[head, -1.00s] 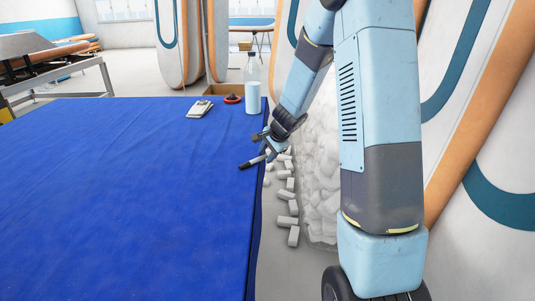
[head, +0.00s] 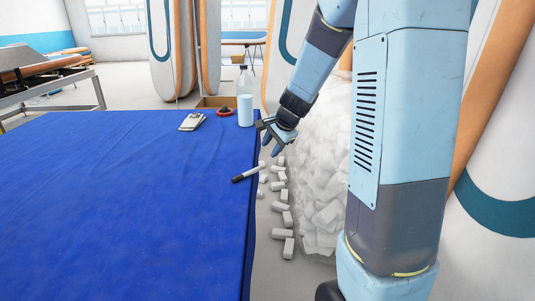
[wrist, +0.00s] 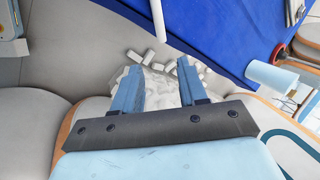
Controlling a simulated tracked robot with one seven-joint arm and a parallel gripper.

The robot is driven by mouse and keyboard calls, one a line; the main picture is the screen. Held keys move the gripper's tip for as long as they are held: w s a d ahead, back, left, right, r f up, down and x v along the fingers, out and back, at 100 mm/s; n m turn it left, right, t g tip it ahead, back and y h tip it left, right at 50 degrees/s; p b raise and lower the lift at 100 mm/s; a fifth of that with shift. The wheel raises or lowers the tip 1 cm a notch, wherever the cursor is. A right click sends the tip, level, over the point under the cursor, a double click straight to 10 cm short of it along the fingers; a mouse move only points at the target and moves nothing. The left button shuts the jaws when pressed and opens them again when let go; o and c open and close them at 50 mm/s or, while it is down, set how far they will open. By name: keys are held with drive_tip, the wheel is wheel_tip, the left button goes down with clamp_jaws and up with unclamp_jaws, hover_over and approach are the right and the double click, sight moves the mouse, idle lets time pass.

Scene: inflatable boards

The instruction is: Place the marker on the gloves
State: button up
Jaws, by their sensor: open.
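The marker (head: 248,172) is a slim rod, black at one end and white at the other. It lies at the right edge of the blue-covered table, its white end at or over the edge. Its white end shows at the top of the wrist view (wrist: 158,18). The gloves (head: 191,121) are a small pale stack at the table's far end, partly seen in the wrist view (wrist: 293,12). My gripper (head: 271,139) is open and empty, beyond the table's right edge and apart from the marker. Its two blue fingers (wrist: 158,68) have nothing between them.
A bottle (head: 245,110) and a small red dish (head: 223,112) stand near the gloves at the far right corner. White blocks (head: 284,218) lie on the floor beside a large bag of them (head: 322,170). Most of the blue table (head: 120,210) is clear.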

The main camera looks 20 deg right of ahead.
drive_tip(key=s+a+r+n, duration=0.1)
drive_tip(key=s+r+n, duration=0.2)
drive_tip(key=s+r, duration=0.2)
drive_tip(key=s+a+r+n, duration=0.2)
drive_tip(key=s+r, duration=0.4)
drive_tip(key=s, duration=0.4)
drive_tip(key=shift+a+n, duration=0.25)
drive_tip(key=shift+n, duration=0.65)
drive_tip(key=shift+o, duration=0.2)
drive_tip(key=s+r+n+h, duration=0.1)
drive_tip(key=s+n, duration=0.2)
drive_tip(key=s, duration=0.4)
drive_tip(key=s+d+r+n+h, duration=0.1)
drive_tip(key=s+r+n, duration=0.1)
drive_tip(key=s, duration=0.6)
drive_tip(key=shift+s+n+h, duration=0.15)
drive_tip(key=shift+n+h, duration=0.15)
drive_tip(key=shift+n, duration=0.2)
drive_tip(key=shift+o, duration=0.4)
drive_tip(key=shift+s+f, duration=0.1)
drive_tip(key=m+y, duration=0.2)
drive_tip(key=m, duration=1.1)
hover_over(256, 169)
drive_tip(key=s+d, duration=0.2)
drive_tip(key=s, duration=0.1)
wheel_tip(256, 169, down, 19)
drive_tip(key=shift+a+x, duration=0.2)
drive_tip(key=shift+x, duration=1.3)
drive_tip(key=shift+a+x, duration=0.15)
drive_tip(key=shift+x, duration=1.35)
